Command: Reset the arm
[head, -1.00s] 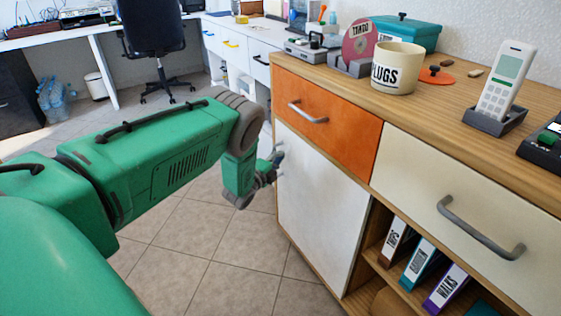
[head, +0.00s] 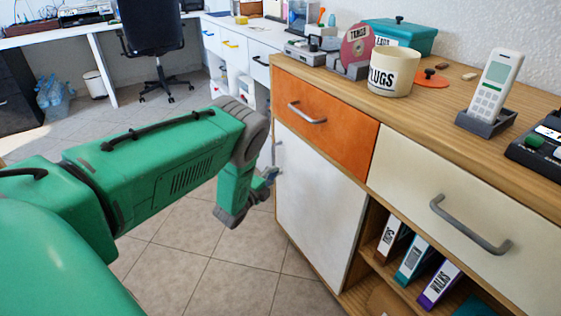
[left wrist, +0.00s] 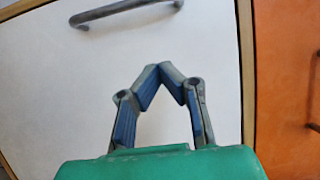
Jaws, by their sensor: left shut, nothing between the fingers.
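My left arm is green and reaches in from the left in the head view. Its gripper (head: 268,178) hangs beside the white cabinet door (head: 312,205), left of and below the orange drawer (head: 325,118). In the left wrist view the gripper (left wrist: 158,70) has its two blue-padded fingers meeting at the tips, with nothing between them. The white panel with a grey handle (left wrist: 125,12) lies beyond the fingers there. I cannot tell whether the fingertips touch it. My right gripper is not in view.
The wooden counter (head: 430,98) carries a mug (head: 394,72), a pink disc (head: 357,46), a teal box (head: 405,36) and a phone (head: 497,85). Binders (head: 415,262) stand on the open shelf below. An office chair (head: 152,40) stands at the back. Tiled floor (head: 200,255) is free around the arm.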

